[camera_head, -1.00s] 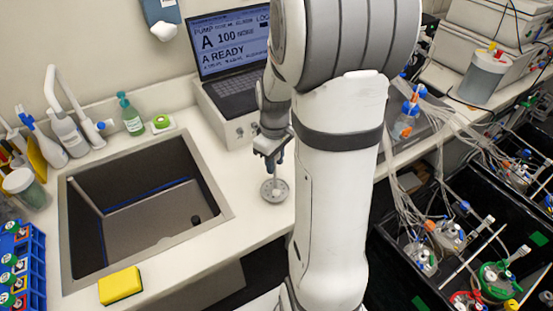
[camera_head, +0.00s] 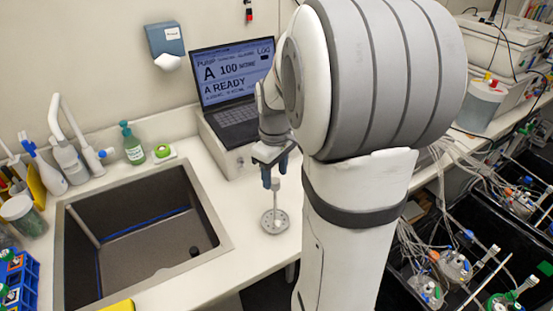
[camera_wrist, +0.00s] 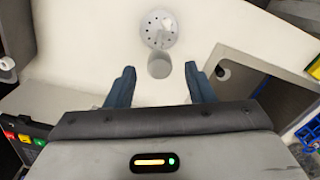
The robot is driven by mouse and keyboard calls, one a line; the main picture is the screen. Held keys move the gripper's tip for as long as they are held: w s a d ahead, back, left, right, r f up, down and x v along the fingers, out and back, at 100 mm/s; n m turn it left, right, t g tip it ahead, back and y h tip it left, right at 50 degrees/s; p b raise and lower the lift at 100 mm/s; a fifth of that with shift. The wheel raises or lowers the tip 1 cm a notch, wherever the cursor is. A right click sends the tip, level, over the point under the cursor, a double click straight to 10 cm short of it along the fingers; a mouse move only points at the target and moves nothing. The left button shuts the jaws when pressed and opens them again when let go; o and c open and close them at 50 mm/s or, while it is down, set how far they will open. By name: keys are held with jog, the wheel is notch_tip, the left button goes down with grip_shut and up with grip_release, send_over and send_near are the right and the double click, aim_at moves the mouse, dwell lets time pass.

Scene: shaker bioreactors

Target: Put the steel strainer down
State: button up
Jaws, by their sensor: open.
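The steel strainer (camera_head: 275,221) is a round perforated disc with an upright stem and knob. It stands on the white counter between the sink and my arm. In the wrist view the strainer (camera_wrist: 158,27) lies beyond the fingertips, with its grey knob (camera_wrist: 159,66) toward the camera. My gripper (camera_head: 272,181) is above the strainer in the head view. In the wrist view my gripper (camera_wrist: 159,83) is open, its two blue fingers spread to either side with nothing between them. The knob is apart from both fingers.
The sink (camera_head: 145,240) is left of the strainer. A laptop (camera_head: 233,92) sits on a white box (camera_head: 225,145) behind it. A green soap bottle (camera_head: 132,145) stands behind the sink. The counter's front edge is close to the strainer; some bare counter surrounds it.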

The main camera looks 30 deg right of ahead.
notch_tip(320, 180, up, 4)
jog(key=shift+r, duration=0.5)
jog(key=shift+s+a+r, duration=0.15)
jog(key=shift+a+r, duration=0.1)
jog(key=shift+a, duration=0.05)
jog(key=s+a+m+t, duration=0.3)
jog(key=s+a+m, duration=0.2)
jog(key=s+a, duration=0.6)
jog(key=shift+s+a+f, duration=0.15)
jog(key=shift+s+f, duration=0.1)
jog(key=shift+s, duration=0.55)
jog(key=shift+f, duration=0.1)
jog(key=shift+c, duration=0.3)
